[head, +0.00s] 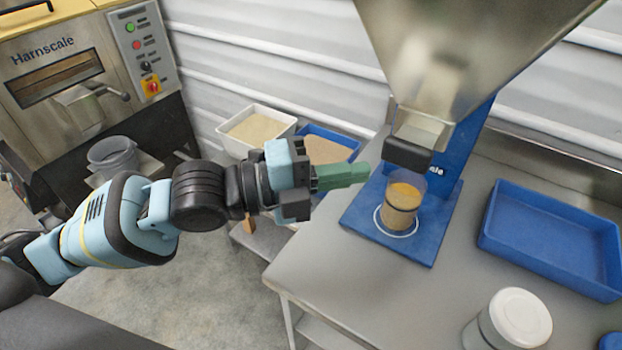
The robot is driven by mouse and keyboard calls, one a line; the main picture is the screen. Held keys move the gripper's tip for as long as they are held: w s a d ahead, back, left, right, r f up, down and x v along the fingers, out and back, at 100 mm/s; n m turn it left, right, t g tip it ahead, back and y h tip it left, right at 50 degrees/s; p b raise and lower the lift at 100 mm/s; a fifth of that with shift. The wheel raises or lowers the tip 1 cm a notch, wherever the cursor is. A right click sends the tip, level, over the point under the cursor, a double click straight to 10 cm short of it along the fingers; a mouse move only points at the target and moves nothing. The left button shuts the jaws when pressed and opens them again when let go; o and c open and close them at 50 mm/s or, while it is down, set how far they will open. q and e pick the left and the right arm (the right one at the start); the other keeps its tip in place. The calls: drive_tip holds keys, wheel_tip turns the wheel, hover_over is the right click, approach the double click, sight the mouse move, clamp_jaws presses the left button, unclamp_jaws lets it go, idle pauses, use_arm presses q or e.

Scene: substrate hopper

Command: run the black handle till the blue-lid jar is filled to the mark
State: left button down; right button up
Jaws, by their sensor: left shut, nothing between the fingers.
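The steel hopper (465,45) hangs over the bench on a blue stand, with a black handle (408,154) across the front of its outlet. A clear jar (402,206) stands upright below the outlet, inside a white ring on the blue base (425,245). It holds tan material with an orange-looking top, and a dark band runs around it; I cannot tell exactly how the level sits against the band. My left gripper (352,174), with green fingers, is shut and empty, left of the handle and jar and apart from both. My right gripper is not in view.
An empty-looking blue tray (550,235) lies at the right of the bench (330,265). A white-lidded container (508,322) stands in front, near a blue round thing (611,341) cut by the frame. White and blue bins of material (290,115) sit behind my left gripper. A Harnscale machine (60,60) stands left.

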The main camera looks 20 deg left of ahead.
use_arm(q)
drive_tip(key=b+v, duration=0.1)
drive_tip(key=v, duration=0.4)
drive_tip(key=shift+s, duration=0.15)
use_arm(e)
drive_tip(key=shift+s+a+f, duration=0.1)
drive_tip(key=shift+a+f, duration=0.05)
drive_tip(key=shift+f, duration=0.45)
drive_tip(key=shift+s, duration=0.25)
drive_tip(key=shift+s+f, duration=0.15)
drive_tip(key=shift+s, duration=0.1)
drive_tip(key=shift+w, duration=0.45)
